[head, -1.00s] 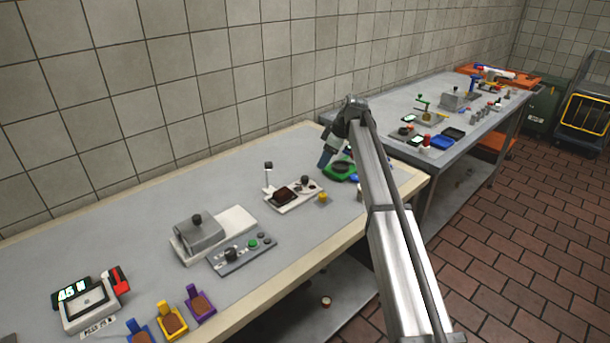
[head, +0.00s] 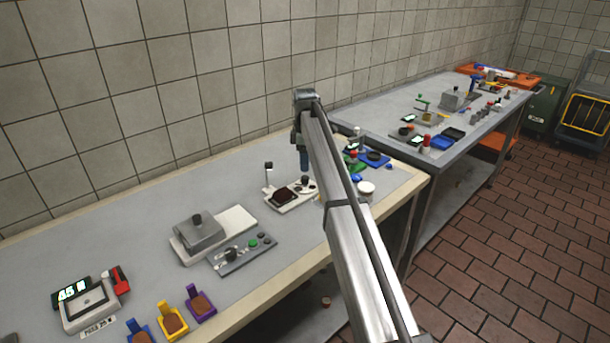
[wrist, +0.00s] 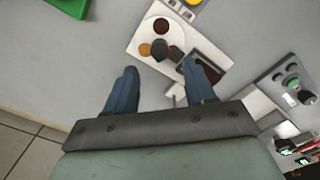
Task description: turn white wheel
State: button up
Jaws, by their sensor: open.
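A white device (head: 290,197) with a dark red tray, dark knobs and an upright lever stands on the near table. In the wrist view the device (wrist: 140,45) lies beyond my fingertips, with a rounded white end around a dark brown disc (wrist: 161,26). I cannot tell for sure which part is the white wheel.
A grey panel with knobs (head: 243,253) and a grey box on a white base (head: 200,235) stand to the left. A white round jar (head: 366,188) and a blue tray (head: 375,158) lie right of my arm. The table's back left is clear.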

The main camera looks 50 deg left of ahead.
aim_at(305, 177)
jog(key=shift+f, duration=3.05)
grip_shut()
